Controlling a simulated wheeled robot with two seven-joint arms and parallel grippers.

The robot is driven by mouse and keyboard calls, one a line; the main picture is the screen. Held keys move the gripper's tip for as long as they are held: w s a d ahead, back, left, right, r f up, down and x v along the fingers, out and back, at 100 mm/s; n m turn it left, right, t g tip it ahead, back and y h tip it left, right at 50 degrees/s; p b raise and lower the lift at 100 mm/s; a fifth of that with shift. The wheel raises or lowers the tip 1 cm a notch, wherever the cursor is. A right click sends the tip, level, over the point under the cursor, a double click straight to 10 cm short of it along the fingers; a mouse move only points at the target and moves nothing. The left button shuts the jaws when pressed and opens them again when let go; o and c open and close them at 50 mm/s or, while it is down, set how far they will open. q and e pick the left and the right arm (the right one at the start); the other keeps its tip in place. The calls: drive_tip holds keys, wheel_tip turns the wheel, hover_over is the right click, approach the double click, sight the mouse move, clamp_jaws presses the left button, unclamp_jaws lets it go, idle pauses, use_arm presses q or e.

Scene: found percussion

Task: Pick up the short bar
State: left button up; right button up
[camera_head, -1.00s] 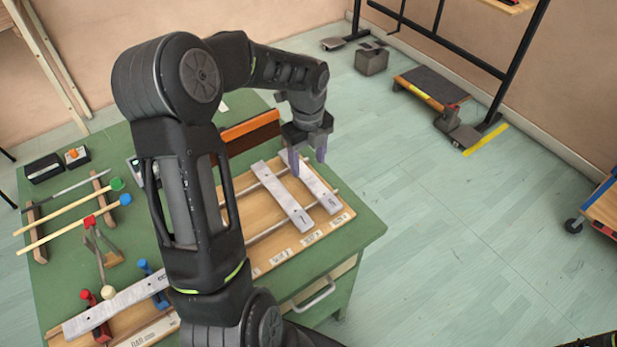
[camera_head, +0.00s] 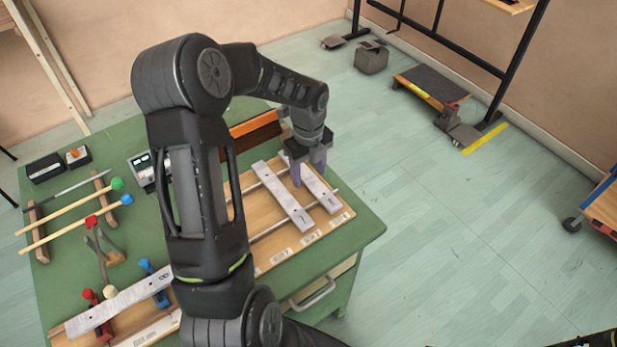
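The short bar (camera_head: 325,196) is a pale grey metal bar, the rightmost one on the wooden rack (camera_head: 264,262). A longer grey bar (camera_head: 286,201) lies beside it on its left. My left gripper (camera_head: 308,172) points down at the far end of the short bar. The gripper hides the bar's far end, and I cannot tell how far the fingertips are above the rack. My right gripper is not in view.
Another long grey bar (camera_head: 120,304) lies at the table's front left, near red and blue clamps. Mallets (camera_head: 75,210) rest on a wooden stand at left. A brown block with an orange top (camera_head: 254,131) stands behind the rack. My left arm hides the table's middle.

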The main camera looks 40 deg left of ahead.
sight(309, 177)
use_arm(q)
clamp_jaws()
idle(0.4)
drive_tip(key=shift+r, duration=0.1)
wheel_tip(309, 177, up, 10)
drive_tip(key=shift+b, duration=0.4)
idle(0.3)
idle(0.5)
